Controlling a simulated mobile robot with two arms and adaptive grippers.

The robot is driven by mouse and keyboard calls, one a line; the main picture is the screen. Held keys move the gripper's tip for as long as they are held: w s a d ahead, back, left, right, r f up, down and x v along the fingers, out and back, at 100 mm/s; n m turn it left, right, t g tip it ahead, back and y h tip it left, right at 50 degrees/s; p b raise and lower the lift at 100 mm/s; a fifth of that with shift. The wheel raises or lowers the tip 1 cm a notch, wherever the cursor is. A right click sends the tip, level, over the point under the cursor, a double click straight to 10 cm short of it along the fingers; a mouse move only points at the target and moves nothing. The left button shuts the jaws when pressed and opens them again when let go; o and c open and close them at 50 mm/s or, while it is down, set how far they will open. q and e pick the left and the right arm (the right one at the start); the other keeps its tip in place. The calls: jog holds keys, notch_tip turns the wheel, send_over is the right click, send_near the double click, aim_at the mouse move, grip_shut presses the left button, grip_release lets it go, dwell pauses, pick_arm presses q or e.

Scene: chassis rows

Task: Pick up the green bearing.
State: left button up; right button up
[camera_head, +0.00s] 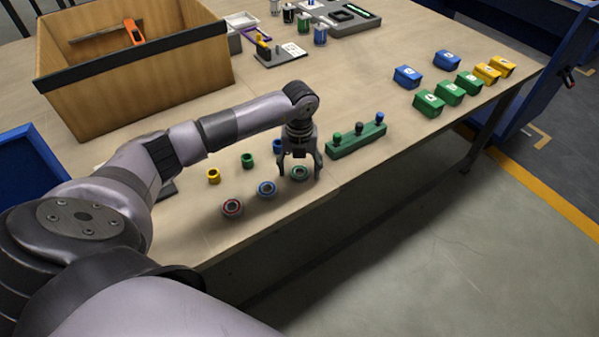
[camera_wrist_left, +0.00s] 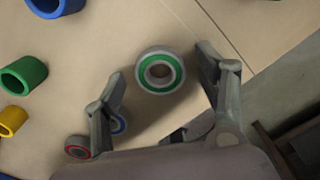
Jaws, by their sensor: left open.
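The green bearing (camera_head: 299,173) is a grey ring with a green band, lying flat on the table near its front edge. In the left wrist view the green bearing (camera_wrist_left: 160,72) lies between and a little beyond the two fingertips, with room on both sides. My left gripper (camera_head: 299,172) points down over it and is open; its fingers (camera_wrist_left: 160,80) hold nothing. A blue bearing (camera_head: 266,188) and a red bearing (camera_head: 232,208) lie in a row to the left. My right gripper is not in view.
Yellow (camera_head: 213,176), green (camera_head: 248,160) and blue (camera_head: 277,146) bushings lie behind the bearings. A green block with knobs (camera_head: 356,141) stands close on the right. A large wooden box (camera_head: 140,80) stands at back left; small coloured bins (camera_head: 429,103) are at right.

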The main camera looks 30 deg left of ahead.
pick_arm(q)
jog(key=c, duration=1.3)
jog(key=shift+r, duration=0.1)
notch_tip(320, 180, up, 20)
jog(key=shift+f+b, duration=0.1)
jog(key=shift+b, duration=0.35)
